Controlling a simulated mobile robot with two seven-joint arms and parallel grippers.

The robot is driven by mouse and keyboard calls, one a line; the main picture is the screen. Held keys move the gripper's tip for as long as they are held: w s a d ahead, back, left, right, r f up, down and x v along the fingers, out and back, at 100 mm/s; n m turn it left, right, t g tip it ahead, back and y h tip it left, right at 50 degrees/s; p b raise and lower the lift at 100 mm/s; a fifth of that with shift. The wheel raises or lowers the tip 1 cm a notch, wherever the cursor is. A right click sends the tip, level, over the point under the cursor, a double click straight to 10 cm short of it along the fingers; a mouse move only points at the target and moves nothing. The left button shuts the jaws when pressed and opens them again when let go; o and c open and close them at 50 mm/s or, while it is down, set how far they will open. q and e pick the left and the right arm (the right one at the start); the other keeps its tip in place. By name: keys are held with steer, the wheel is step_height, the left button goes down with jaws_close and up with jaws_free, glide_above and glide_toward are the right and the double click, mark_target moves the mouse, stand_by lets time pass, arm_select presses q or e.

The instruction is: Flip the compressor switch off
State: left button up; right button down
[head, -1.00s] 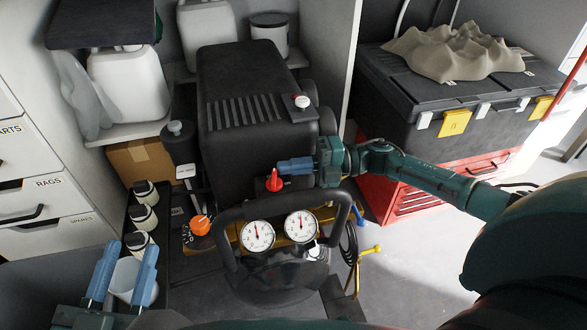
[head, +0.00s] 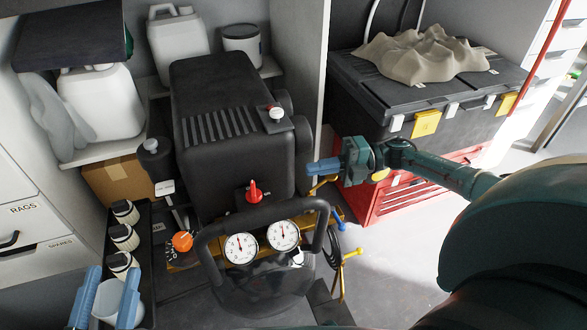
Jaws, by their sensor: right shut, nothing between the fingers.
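The black compressor (head: 225,150) stands in the middle of the head view, with two round gauges (head: 241,248) under its front handle. A red switch knob (head: 255,191) sits on its front above the gauges, its pointer upright. My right gripper (head: 314,166) is shut and empty, to the right of the red knob and clear of it, pointing left. My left gripper (head: 106,298) is at the lower left with its blue fingers apart, in front of or around a white cup-like container; I cannot tell whether it touches it.
An orange knob (head: 182,241) is left of the gauges. Several dark-lidded jars (head: 124,236) stand in a black tray at left. A red toolbox (head: 400,188) with a black case (head: 440,95) on top is behind my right arm. Open floor lies at lower right.

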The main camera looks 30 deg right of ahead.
steer(key=shift+v, duration=1.1)
